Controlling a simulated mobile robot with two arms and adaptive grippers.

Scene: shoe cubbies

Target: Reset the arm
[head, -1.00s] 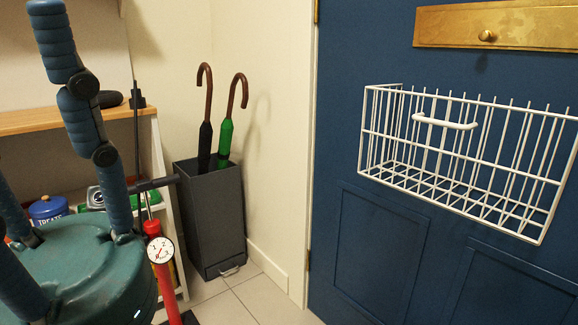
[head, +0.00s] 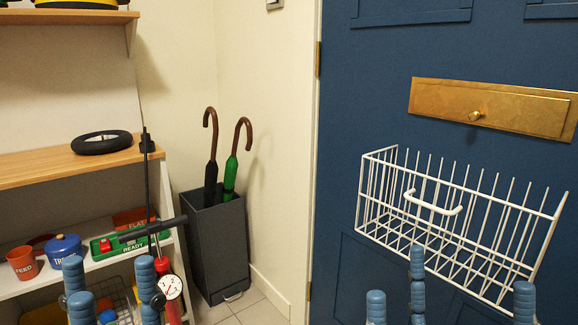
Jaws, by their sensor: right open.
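My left gripper (head: 110,283) shows at the bottom left of the head view. Its blue ribbed fingers point up and stand apart, with nothing seen between them. They overlap the lower shelf area and the pump in the picture. My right gripper (head: 457,292) shows at the bottom right, in front of the blue door. Its blue fingers are spread wide and hold nothing that I can see. The lower parts of both grippers and the arms are cut off by the bottom edge.
A white wire basket (head: 381,213) hangs on the blue door (head: 365,110) below a brass mail slot (head: 490,106). An umbrella stand (head: 217,249) is in the corner. A pump with a gauge (head: 171,287) stands beside the shelves (head: 60,168), which hold a blue treats jar (head: 64,249).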

